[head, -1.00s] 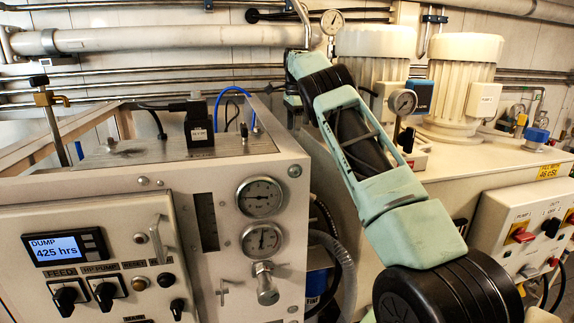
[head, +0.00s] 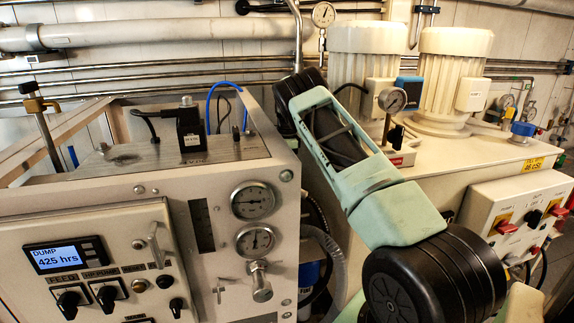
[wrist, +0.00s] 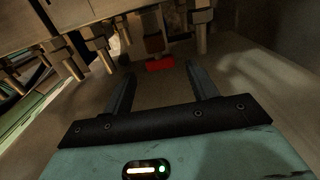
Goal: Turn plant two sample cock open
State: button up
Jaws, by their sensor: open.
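In the wrist view my gripper (wrist: 161,71) is open, with its two dark fingers spread and nothing between them. A small red piece (wrist: 160,63), perhaps a cock's handle, shows just beyond the fingertips, roughly centred between them. It sits below a dull orange-brown body (wrist: 154,43). Several valve-like fittings hang in a row at the upper left, one being a brass-coloured fitting (wrist: 99,42); another fitting (wrist: 201,30) is to the right of the red piece. No label is readable there, so I cannot tell which plant each belongs to. The head view hides my gripper behind the cabinet.
In the head view the control cabinet (head: 105,200) with its display, gauges and knobs stands at the left. Two cream motors (head: 452,70) and a switch box (head: 515,215) are at the right. Pipes run along the back wall. A pale surface lies below the fittings in the wrist view.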

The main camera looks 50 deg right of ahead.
jog(key=shift+f+p, duration=0.3)
jog(key=shift+f, duration=0.85)
jog(key=c, duration=1)
jog(key=shift+b, duration=0.4)
